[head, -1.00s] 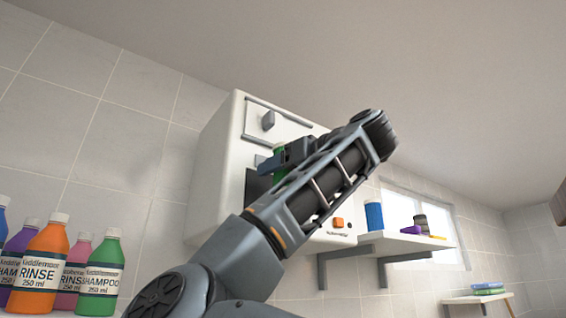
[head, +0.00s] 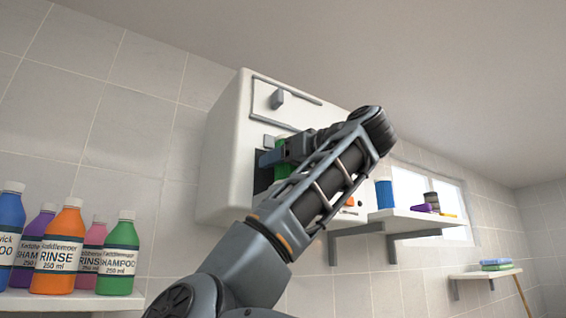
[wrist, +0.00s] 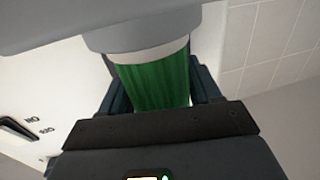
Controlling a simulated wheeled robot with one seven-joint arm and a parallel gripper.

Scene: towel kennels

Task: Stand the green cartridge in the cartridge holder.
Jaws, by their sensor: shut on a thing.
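The green cartridge (head: 283,172) is held in my gripper (head: 272,158), in front of a white wall box. In the wrist view the cartridge (wrist: 152,82) is a ribbed green cylinder between the dark fingers, with a pale ring and a grey round part at its upper end. I cannot tell whether that grey part belongs to the cartridge or the box. The box has a dark opening (head: 262,178), which may be the cartridge holder; my gripper and arm hide much of it. I cannot tell whether the cartridge is inside the opening or just before it.
The white box (head: 228,165) has a flap with a grey knob (head: 277,99) above the opening. A bottle shelf (head: 60,302) with several bottles stands at the left. A white shelf (head: 410,221) on brackets, with a blue cup (head: 384,194), is right of the box.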

